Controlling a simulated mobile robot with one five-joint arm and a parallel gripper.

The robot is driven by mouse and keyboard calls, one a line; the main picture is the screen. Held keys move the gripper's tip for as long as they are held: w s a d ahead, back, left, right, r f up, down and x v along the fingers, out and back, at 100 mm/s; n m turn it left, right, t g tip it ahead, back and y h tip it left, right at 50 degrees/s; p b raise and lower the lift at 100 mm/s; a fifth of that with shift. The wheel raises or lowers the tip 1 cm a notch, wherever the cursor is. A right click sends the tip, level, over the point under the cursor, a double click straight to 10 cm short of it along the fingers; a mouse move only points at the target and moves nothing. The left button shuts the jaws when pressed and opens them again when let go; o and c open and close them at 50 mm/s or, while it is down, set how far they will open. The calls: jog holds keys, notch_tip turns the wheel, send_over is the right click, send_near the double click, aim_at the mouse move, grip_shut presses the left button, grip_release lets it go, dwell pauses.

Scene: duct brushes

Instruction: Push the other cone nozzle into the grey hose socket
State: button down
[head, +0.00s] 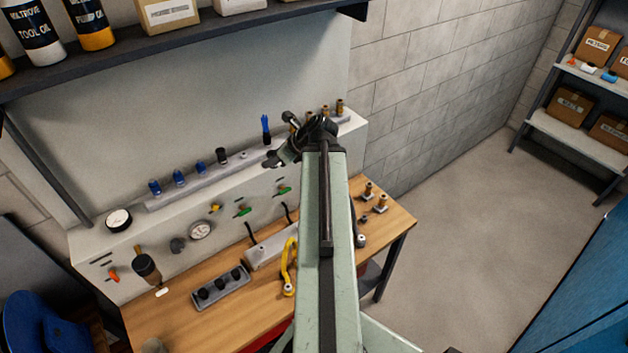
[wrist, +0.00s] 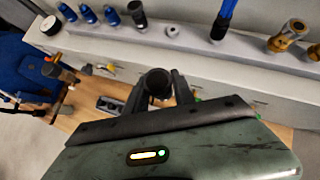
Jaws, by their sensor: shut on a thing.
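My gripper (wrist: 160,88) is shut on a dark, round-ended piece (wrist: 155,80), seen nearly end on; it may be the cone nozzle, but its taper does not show. In the head view my gripper (head: 276,159) is in front of the panel's upper ledge, held clear of the bench. On that ledge stand a dark upright piece (head: 221,156) and a short pale grey fitting with a dark opening (wrist: 173,31). I cannot tell for sure which is the grey hose socket. The held piece is apart from both. My arm hides part of the ledge and bench.
Blue pieces (head: 179,178), a blue forked tool (head: 266,129) and brass fittings (wrist: 289,33) share the ledge. The bench (head: 185,323) holds a grey tray of black knobs (head: 220,288), a yellow hose (head: 289,270) and brass fittings (head: 380,204). A shelf (head: 190,43) overhangs the panel.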

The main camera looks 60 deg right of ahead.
notch_tip(320, 180, down, 22)
jog(key=b, duration=2.1)
jog(key=shift+f, duration=0.15)
